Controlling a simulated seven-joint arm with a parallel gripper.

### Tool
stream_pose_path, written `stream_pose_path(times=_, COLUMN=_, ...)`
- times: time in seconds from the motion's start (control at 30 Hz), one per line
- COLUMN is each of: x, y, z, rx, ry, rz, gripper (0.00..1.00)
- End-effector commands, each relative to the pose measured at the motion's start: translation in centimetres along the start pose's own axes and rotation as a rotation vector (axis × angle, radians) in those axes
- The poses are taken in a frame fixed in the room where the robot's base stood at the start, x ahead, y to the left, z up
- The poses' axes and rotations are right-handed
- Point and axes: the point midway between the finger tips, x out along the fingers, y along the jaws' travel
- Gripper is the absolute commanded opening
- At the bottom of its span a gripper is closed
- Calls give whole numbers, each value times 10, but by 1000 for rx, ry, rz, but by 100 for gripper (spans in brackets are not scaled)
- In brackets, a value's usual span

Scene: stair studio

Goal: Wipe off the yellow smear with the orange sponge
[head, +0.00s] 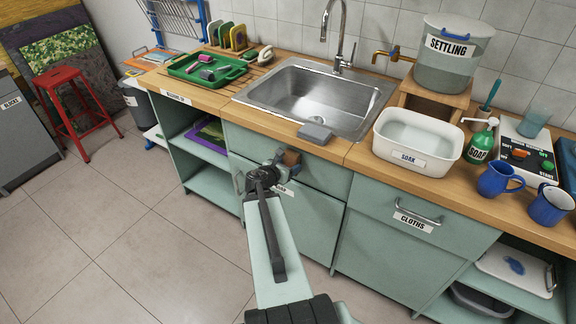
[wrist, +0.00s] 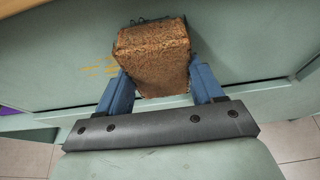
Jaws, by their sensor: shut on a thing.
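My gripper (head: 275,172) is in front of the green drawer front below the sink. In the wrist view its two blue fingers (wrist: 158,82) are shut on the brownish-orange sponge (wrist: 155,55). The sponge also shows at the gripper's tip in the head view (head: 291,157). The yellow smear (wrist: 100,69) shows as faint broken streaks on the green panel, just left of the sponge in the wrist view. I cannot make the smear out in the head view. I cannot tell whether the sponge touches the panel.
The wooden counter edge (head: 345,151) runs just above my gripper, with a grey block (head: 315,132) on the sink's front edge. A drawer handle (head: 419,215) sticks out at the right. An open shelf (head: 212,187) is at the left. The floor (head: 110,230) in front is clear.

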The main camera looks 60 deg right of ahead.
Motion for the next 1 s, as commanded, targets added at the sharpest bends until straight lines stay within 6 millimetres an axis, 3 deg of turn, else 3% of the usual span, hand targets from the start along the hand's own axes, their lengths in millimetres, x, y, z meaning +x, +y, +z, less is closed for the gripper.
stream_pose_path(times=0.3, x=2, y=25, z=1, rx=0, ry=0, rz=3, gripper=42)
stream_pose_path(times=1.0, x=2, y=62, z=0, rx=-1, ry=0, rz=5, gripper=42)
